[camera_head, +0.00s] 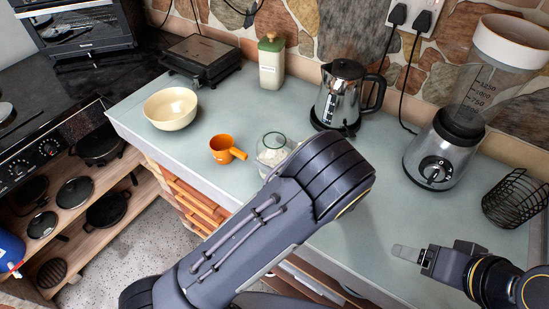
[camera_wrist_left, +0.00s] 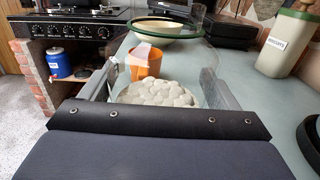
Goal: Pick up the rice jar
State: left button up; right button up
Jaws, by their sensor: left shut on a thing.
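The rice jar (camera_head: 273,148) is a clear glass jar with a green rim and white contents. It stands upright at the front part of the counter, and its lower part is partly hidden by my left arm in the head view. In the left wrist view the rice jar (camera_wrist_left: 158,94) sits between the two fingers of my left gripper (camera_wrist_left: 160,88), which is shut on it. I cannot tell whether the jar touches the counter. My right gripper (camera_head: 408,253) is at the lower right, apart from the jar; its opening cannot be made out.
An orange cup (camera_head: 222,150) stands just left of the jar, with a cream bowl (camera_head: 171,108) beyond. A canister (camera_head: 271,62), kettle (camera_head: 338,98), blender (camera_head: 440,150) and wire basket (camera_head: 515,198) stand farther back and right. The counter (camera_head: 385,195) is bare before the blender.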

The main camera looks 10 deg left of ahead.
aim_at(277, 152)
pick_arm(q)
jog(key=s+r, duration=0.1)
jog(key=r, duration=0.1)
jog(key=s+d+r, duration=0.1)
jog(key=s+r, duration=0.1)
jog(key=s+r+b, duration=0.1)
jog(key=r, duration=0.1)
jog(key=shift+s+d+r, duration=0.2)
jog(key=shift+s+d, duration=0.05)
jog(key=shift+d, duration=0.05)
jog(key=s+d+r+b, duration=0.1)
jog(key=s+d+r, duration=0.2)
jog(key=s, duration=0.5)
jog(key=shift+s+r+b, duration=0.3)
jog(key=shift+s+r, duration=0.05)
jog(key=shift+r, duration=0.25)
